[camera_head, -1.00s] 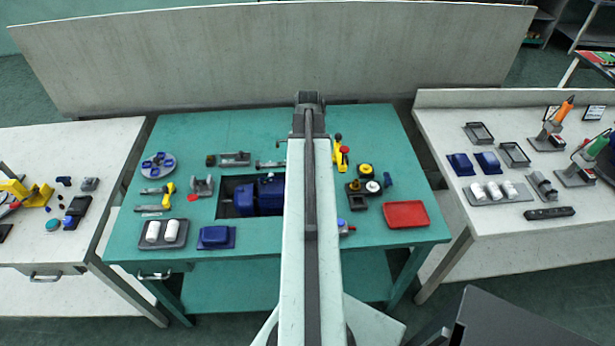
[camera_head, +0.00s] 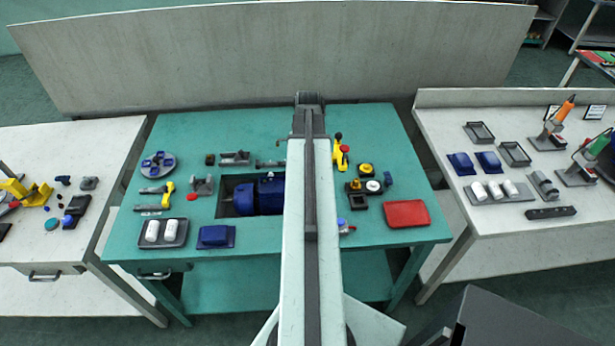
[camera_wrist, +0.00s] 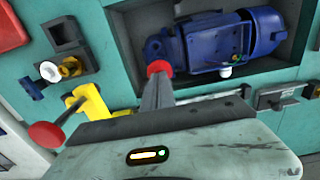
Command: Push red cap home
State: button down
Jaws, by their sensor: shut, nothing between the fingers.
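In the wrist view a small round red cap (camera_wrist: 159,68) is at the near edge of the blue pump's round flanged end. The blue pump (camera_wrist: 215,45) lies in a dark recess of the green bench; in the head view the pump (camera_head: 262,196) is partly hidden by my arm. My gripper (camera_wrist: 158,80) is shut and empty, its grey fingers pointing at the cap. The fingertips overlap the cap in the picture; I cannot tell whether they touch it or how deep it sits. In the head view my arm hides the cap and the gripper.
Beside the gripper stands a yellow toggle clamp (camera_wrist: 90,103) with a red knob (camera_wrist: 46,135). A red tray (camera_head: 407,213) lies on the right of the bench. A grey tray with white cylinders (camera_head: 163,233) and a blue block (camera_head: 215,237) are at the front left.

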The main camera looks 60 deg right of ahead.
jog(key=shift+f+b, duration=0.6)
jog(key=shift+f, duration=0.05)
jog(key=shift+r, duration=0.15)
dwell(0.6)
notch_tip(320, 180, up, 7)
jog(key=p, duration=0.7)
jog(key=w+a+n, duration=0.5)
jog(key=w+a, duration=1.3)
jog(key=a, duration=0.1)
jog(key=w+a+n, duration=0.1)
jog(key=a+n, duration=0.2)
jog(key=a, duration=1.2)
jog(key=w+a+n, duration=0.2)
jog(key=a, duration=1.4)
jog(key=shift+w+a+n, duration=0.15)
jog(key=shift+w+n, duration=0.15)
jog(key=shift+n, duration=0.1)
